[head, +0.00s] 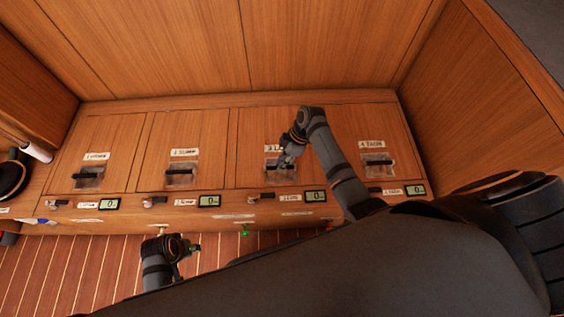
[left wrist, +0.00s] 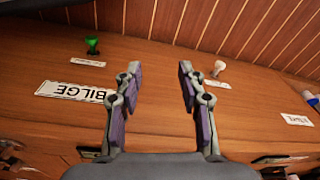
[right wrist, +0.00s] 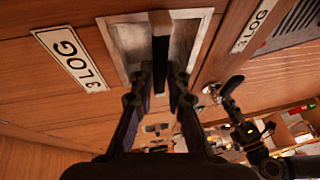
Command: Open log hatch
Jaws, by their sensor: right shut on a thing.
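The log hatch (head: 257,125) is the third of the wooden hatch panels in the head view and looks flush with its neighbours. Its "3 LOG" label also shows in the right wrist view (right wrist: 70,58). A metal recess (right wrist: 127,45) there holds a dark bar handle (right wrist: 161,62). My right gripper (right wrist: 163,84) is shut on this handle, with a finger on either side; in the head view it is at the log hatch's recess (head: 286,160). My left gripper (left wrist: 159,82) is open and empty, above the front ledge, near the "BILGE" label.
Hatches with similar recessed handles stand left (head: 181,174) and right (head: 377,164) of the log hatch. Small displays (head: 315,196) and levers line the front ledge. A green knob (left wrist: 92,46) and a pale knob (left wrist: 218,68) are near my left gripper. A wooden wall rises behind.

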